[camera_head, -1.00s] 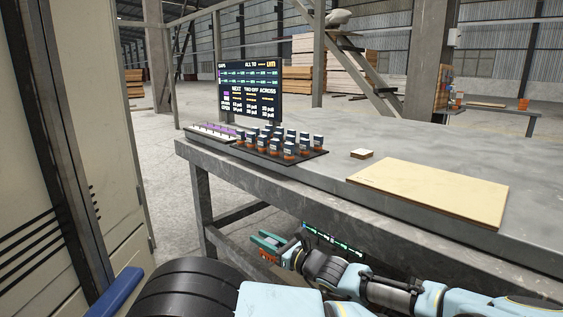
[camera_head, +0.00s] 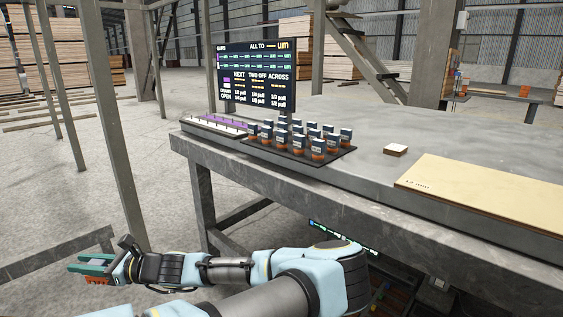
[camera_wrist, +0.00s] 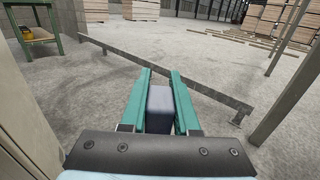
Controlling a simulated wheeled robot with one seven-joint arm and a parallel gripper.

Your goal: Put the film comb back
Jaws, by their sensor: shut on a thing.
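My gripper (camera_head: 84,264) is at the lower left of the head view, low and left of the table, with its green jaws shut on a small block. In the wrist view the block, which I take to be the film comb (camera_wrist: 160,108), is grey-blue and sits between the two jaws; in the head view its orange part (camera_head: 97,280) shows below them. A black rack (camera_head: 333,158) on the grey table holds several similar blocks (camera_head: 318,148) with dark tops, white labels and orange bases. I cannot make out an empty slot in the rack.
A low metal rail (camera_wrist: 175,72) crosses the wrist view.

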